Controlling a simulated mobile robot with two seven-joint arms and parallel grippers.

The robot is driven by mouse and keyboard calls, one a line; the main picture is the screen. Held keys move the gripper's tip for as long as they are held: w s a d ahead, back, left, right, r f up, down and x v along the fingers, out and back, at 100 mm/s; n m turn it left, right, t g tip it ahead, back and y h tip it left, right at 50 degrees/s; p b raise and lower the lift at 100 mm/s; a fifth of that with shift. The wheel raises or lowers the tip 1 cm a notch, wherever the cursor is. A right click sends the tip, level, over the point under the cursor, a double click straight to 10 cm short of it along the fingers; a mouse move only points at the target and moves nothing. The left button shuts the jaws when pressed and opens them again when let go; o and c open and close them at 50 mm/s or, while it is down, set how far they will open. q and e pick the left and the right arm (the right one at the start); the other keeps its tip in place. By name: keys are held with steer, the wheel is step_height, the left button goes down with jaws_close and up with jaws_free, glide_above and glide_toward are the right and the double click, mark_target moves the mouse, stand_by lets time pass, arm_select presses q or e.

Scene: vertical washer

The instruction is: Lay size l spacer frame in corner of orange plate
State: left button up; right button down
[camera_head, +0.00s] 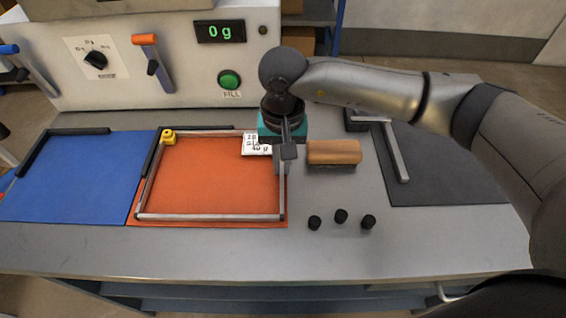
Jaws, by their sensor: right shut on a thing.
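The spacer frame (210,217) is a large, thin, silver rectangle over the orange plate (205,175). Its sides run close to the plate's edges, and its upper left corner is near the black corner strips (152,150). I cannot tell whether it lies flat on the plate or is slightly above it. My right gripper (283,165) points down and is shut on the frame's right bar. The gripper hides part of that bar and the upper right corner. My left gripper is not in view.
A yellow block (168,137) is at the plate's upper left, and a white label card (256,144) at its upper right. A wooden brush (333,152) and several black knobs (341,216) are to the right. A blue plate (75,175) adjoins on the left; a dark mat (445,165) lies right.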

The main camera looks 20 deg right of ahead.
steer(key=shift+w+a+b, duration=0.25)
steer(key=shift+w+b, duration=0.1)
steer(key=shift+w, duration=0.05)
stand_by(0.4)
steer(key=c, duration=0.9)
jaws_free()
steer(key=shift+r, duration=0.15)
steer(key=shift+r+p, duration=0.7)
steer(key=shift+r, duration=0.4)
steer(key=shift+r+p, duration=1.45)
steer(key=shift+r, duration=1.35)
